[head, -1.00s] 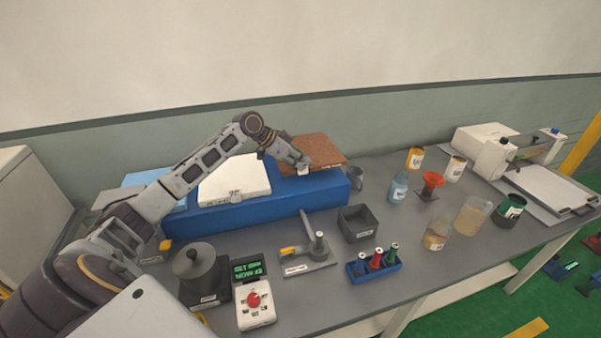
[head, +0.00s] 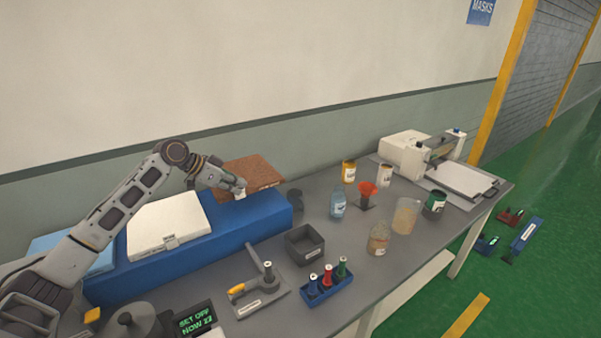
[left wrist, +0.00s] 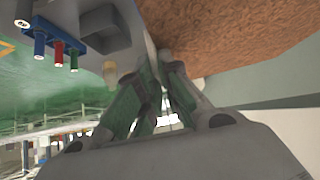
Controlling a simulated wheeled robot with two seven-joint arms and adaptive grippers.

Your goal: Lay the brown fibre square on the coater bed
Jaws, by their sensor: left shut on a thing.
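The brown fibre square (head: 252,173) is at the right end of the long blue stand in the head view. It also fills the upper right of the left wrist view (left wrist: 225,30). My left gripper (head: 241,187) is at its front edge, shut on it. Whether the square rests on the stand or is a little above it, I cannot tell. The coater (head: 405,152) stands at the far right of the table, with its pale flat bed (head: 462,180) bare in front. My right gripper is not in view.
A white square (head: 168,222) and a light blue square (head: 75,250) lie on the blue stand (head: 190,262).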

